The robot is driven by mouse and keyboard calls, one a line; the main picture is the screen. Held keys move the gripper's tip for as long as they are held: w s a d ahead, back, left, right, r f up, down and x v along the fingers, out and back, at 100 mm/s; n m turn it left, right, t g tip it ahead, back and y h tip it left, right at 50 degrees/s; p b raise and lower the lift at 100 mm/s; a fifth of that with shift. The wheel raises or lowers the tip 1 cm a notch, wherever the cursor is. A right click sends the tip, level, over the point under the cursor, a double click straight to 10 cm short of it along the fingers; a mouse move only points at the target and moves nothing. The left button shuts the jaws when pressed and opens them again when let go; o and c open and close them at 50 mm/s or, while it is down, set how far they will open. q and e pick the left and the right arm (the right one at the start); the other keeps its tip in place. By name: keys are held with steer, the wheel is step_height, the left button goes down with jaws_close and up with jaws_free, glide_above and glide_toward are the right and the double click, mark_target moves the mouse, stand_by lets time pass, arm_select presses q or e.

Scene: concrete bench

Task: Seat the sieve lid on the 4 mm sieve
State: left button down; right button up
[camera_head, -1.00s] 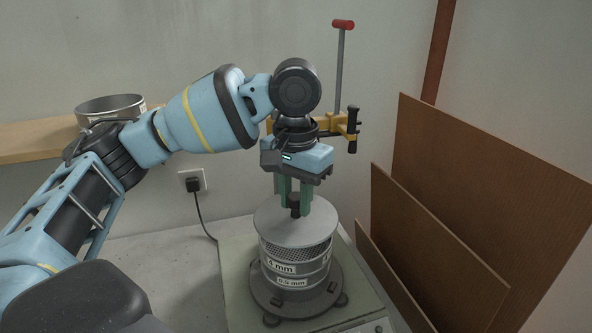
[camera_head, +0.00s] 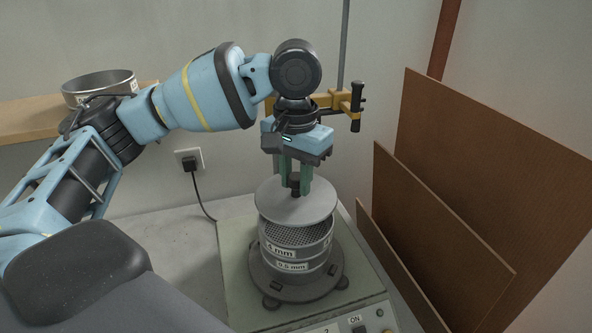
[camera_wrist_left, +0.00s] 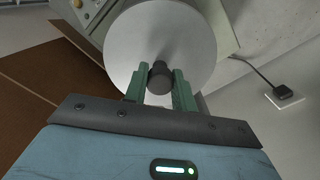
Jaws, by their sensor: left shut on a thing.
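My left gripper (camera_head: 295,188) is shut on the black knob of the sieve lid (camera_head: 281,205), a flat grey disc. The lid is held above the 4 mm sieve (camera_head: 317,240), with a gap through which the sieve's mesh shows. The lid looks roughly level and sits a little left of the sieve in the head view. The 4 mm sieve stands on the 0.5 mm sieve (camera_head: 318,268) on the shaker. In the left wrist view the lid (camera_wrist_left: 160,38) fills the space beyond the fingers and hides the sieves. My right gripper is not in view.
The shaker (camera_head: 240,300) has a front panel with an ON switch (camera_head: 358,329). Brown boards (camera_head: 480,170) lean close on the right. Another sieve (camera_head: 98,90) rests on a wooden shelf (camera_head: 30,120) at left. A yellow clamp (camera_head: 343,101) on a rod is behind my gripper.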

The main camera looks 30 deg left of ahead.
mark_target(296, 195)
arm_select(q)
steer(key=shift+f, duration=1.8)
steer(key=shift+f, duration=0.65)
stand_by(0.4)
steer(key=c, duration=1.1)
jaws_free()
steer(key=shift+o, duration=0.2)
steer(key=shift+r, duration=3.9)
steer(key=shift+s, duration=0.1)
